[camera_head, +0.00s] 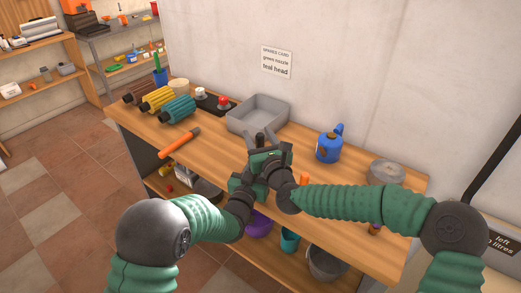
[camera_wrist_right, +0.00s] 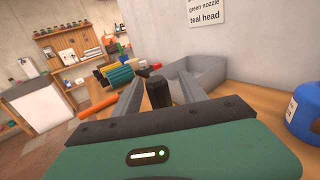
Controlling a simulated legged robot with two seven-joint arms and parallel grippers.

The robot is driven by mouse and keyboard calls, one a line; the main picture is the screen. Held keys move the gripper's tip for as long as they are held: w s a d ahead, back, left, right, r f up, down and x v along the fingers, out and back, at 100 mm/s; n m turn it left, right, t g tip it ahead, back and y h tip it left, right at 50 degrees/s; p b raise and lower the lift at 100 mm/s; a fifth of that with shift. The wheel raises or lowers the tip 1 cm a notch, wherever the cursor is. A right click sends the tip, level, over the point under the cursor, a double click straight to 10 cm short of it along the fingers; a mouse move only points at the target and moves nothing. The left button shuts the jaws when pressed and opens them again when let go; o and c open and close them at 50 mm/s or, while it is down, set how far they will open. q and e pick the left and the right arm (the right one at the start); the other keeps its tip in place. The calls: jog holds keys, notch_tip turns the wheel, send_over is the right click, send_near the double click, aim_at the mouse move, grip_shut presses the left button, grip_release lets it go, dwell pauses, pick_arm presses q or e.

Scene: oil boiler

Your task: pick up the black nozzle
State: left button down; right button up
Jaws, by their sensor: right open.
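A black nozzle (camera_wrist_right: 157,92) stands between the two grey fingers of my right gripper in the right wrist view. It looks like a short dark cylinder with a ridged top. My right gripper (camera_head: 261,139) is open over the front middle of the workbench, fingers pointing toward the grey tray. A gap shows beside the nozzle in the wrist view (camera_wrist_right: 157,88), and I cannot tell whether either finger touches it.
A grey tray (camera_head: 258,115) lies just beyond my right gripper. Brown, yellow and teal ribbed heads (camera_head: 178,109), and an orange-handled tool (camera_head: 180,142), lie left. A blue can (camera_head: 329,148) stands right. A card (camera_head: 276,62) reading "green nozzle, teal head" hangs on the wall.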

jog(key=shift+w+a, duration=0.2)
jog(key=shift+w, duration=0.35)
grip_shut()
pick_arm(q)
jog(key=c, duration=0.9)
grip_release()
pick_arm(e)
notch_tip(320, 180, up, 10)
